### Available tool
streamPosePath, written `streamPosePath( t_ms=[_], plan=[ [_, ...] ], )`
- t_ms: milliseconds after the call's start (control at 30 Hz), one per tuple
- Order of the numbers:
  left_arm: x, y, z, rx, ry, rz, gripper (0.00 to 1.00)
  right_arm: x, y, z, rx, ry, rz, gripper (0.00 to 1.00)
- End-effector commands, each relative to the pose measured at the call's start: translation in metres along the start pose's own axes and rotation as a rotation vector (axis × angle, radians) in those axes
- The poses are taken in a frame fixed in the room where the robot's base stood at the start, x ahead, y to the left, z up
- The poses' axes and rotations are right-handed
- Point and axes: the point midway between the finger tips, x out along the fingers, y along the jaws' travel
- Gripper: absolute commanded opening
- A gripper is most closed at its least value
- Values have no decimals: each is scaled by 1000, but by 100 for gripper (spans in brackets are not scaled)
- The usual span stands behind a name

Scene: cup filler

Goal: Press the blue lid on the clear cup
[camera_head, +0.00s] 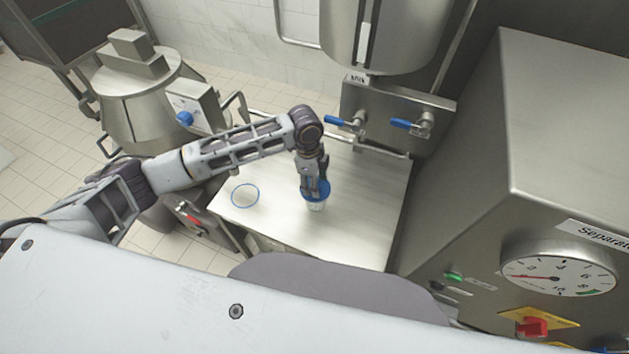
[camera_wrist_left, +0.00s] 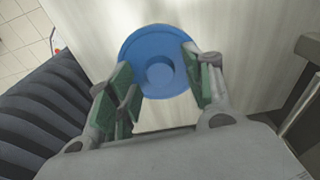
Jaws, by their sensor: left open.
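The blue lid (camera_head: 325,187) shows on top of the clear cup (camera_head: 316,205), which stands on the steel table in the head view. I cannot tell whether the lid is fully seated. In the left wrist view the round blue lid (camera_wrist_left: 160,62) fills the space beyond my fingers, and it hides the cup. My left gripper (camera_head: 315,190) points down over the lid in the head view. In the left wrist view its green-padded fingers (camera_wrist_left: 163,88) are spread apart at either side of the lid's near edge. My right gripper is not in view.
The steel table (camera_head: 362,215) is mostly clear, with a blue ring outline (camera_head: 245,195) left of the cup. A steel tank with blue-handled taps (camera_head: 345,124) stands behind. A large steel machine (camera_head: 500,150) bounds the right side. A steel can (camera_head: 145,95) stands left.

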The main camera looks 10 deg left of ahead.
Motion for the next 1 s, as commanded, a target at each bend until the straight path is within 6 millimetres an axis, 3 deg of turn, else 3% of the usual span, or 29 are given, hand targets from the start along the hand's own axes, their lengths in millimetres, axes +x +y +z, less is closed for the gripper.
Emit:
streamPosePath(
  t_ms=[367, 1000],
  plan=[
    [-14, -1, 0, -1, 0, -2, 51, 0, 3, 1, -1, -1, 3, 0],
    [-101, -1, 0, 0, 1, -2, 51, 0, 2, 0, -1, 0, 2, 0]
  ],
)
